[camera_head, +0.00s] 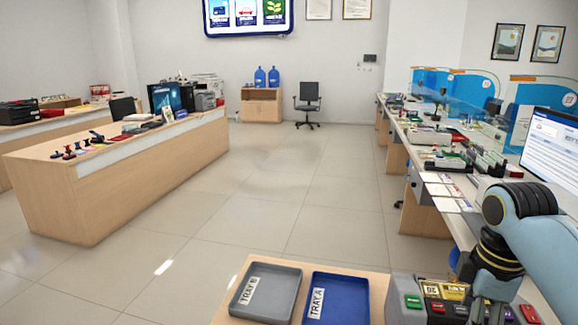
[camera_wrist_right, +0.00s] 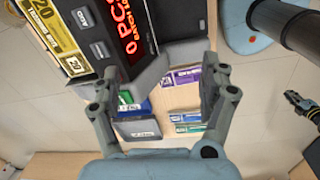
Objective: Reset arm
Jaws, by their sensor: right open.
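My right gripper (camera_head: 488,310) is at the lower right of the head view, over a dark counting machine (camera_head: 415,305) with coloured keys. In the right wrist view the right gripper (camera_wrist_right: 170,92) is open, its two fingers wide apart with nothing held between them. The machine (camera_wrist_right: 90,45), with a red lit display, fills the upper left there, partly behind one finger. A small dark shape at the right edge of the wrist view looks like my left gripper (camera_wrist_right: 302,106); it is too small to tell its jaws. My left arm does not show in the head view.
A grey tray (camera_head: 244,312) marked TRAY B and a blue tray (camera_head: 350,317) marked TRAY A lie empty beside the machine. Banded note bundles (camera_wrist_right: 187,118) show between the fingers. A long counter with a monitor (camera_head: 552,150) runs along the right. Floor is clear beyond the trays.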

